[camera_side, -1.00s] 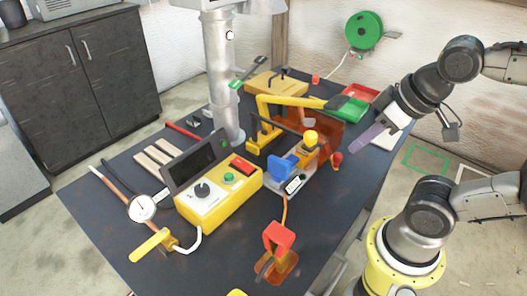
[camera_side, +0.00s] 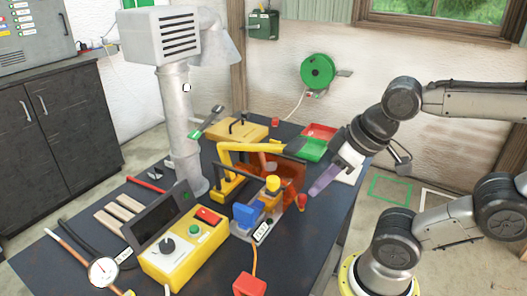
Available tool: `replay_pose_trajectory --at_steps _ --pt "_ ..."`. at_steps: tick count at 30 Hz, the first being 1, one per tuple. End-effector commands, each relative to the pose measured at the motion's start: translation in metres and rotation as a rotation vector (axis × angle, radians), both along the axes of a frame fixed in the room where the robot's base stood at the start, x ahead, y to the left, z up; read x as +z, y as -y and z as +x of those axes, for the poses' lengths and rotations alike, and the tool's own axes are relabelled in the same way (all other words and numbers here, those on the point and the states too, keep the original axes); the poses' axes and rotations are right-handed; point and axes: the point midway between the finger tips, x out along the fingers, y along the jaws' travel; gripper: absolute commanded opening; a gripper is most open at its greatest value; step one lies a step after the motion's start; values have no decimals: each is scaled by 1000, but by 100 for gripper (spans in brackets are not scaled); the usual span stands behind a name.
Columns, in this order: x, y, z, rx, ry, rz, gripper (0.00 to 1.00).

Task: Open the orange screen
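The orange screen (camera_side: 291,173) is a see-through orange panel standing upright at the middle right of the table, behind the blue and yellow device (camera_side: 262,212) and partly hidden by it. My gripper (camera_side: 324,181) is to the right of the screen, pointing down and left, with a purple finger part showing. Its tip looks close to the screen's right side and the small red cup-like knob (camera_side: 302,201), but I cannot tell whether it touches either. The view does not show whether the fingers are apart.
A yellow control box (camera_side: 182,250) stands at the front left. Green (camera_side: 311,149) and red (camera_side: 320,131) trays lie behind my gripper. A grey duct pipe (camera_side: 181,130) rises at the left.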

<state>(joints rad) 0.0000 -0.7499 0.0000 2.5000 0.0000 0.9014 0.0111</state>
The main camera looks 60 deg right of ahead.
Motion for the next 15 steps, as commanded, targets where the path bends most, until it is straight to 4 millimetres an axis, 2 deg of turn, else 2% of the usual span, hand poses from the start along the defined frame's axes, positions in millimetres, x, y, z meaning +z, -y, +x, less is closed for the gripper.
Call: replay_pose_trajectory --at_steps 1,3,8,15 --pt "-1 0 -2 -16 -9 9 27" --pt "1 0 -6 -60 -30 31 40" --pt "31 1 1 -228 -94 104 68" --pt "75 11 39 -499 -246 176 69"
